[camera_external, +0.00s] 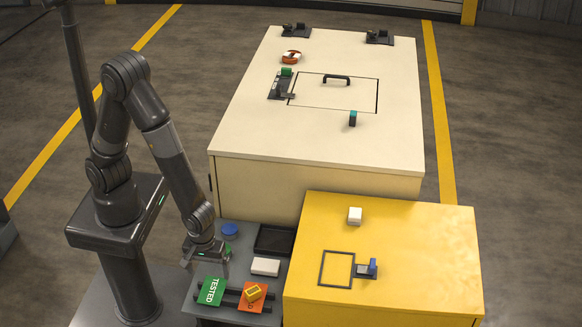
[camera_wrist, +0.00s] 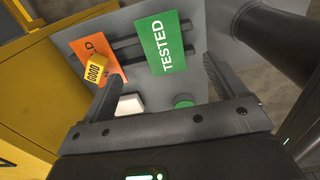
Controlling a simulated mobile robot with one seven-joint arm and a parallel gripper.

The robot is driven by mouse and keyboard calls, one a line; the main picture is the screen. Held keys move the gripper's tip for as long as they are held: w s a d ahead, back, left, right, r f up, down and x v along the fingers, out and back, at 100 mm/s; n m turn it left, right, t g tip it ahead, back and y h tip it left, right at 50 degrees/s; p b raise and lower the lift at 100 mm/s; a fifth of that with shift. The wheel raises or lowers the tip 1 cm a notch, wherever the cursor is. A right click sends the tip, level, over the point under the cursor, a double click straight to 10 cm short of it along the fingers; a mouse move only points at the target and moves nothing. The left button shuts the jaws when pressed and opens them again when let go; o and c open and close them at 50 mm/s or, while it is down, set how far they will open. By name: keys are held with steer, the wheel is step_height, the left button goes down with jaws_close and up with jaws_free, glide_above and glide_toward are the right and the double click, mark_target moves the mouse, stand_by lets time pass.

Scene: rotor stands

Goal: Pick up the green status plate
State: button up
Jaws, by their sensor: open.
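The green status plate (camera_external: 211,291) reads TESTED and lies on a dark rack at the front left of the grey shelf. It also shows in the wrist view (camera_wrist: 160,42), at the upper middle beyond my fingers. My gripper (camera_external: 207,262) is open and empty, above the shelf and just behind the plate in the external view. In the wrist view the two fingers of my gripper (camera_wrist: 158,78) stand wide apart, with the plate past their tips. I cannot tell the exact height of the gap.
An orange plate (camera_external: 247,303) with a yellow GOOD block (camera_external: 254,293) on it lies right of the green plate. A white block (camera_external: 265,267), a blue round piece (camera_external: 229,230) and a black tray (camera_external: 284,241) share the shelf. A yellow cabinet (camera_external: 400,215) stands to the right.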

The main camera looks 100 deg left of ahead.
mark_target(212, 293)
steer(key=shift+s+a+f, duration=0.1)
steer(key=shift+f, duration=2.15)
steer(key=shift+a+f, duration=0.1)
steer(key=shift+f, duration=2.15)
steer(key=shift+c, duration=0.2)
steer(key=c, duration=1)
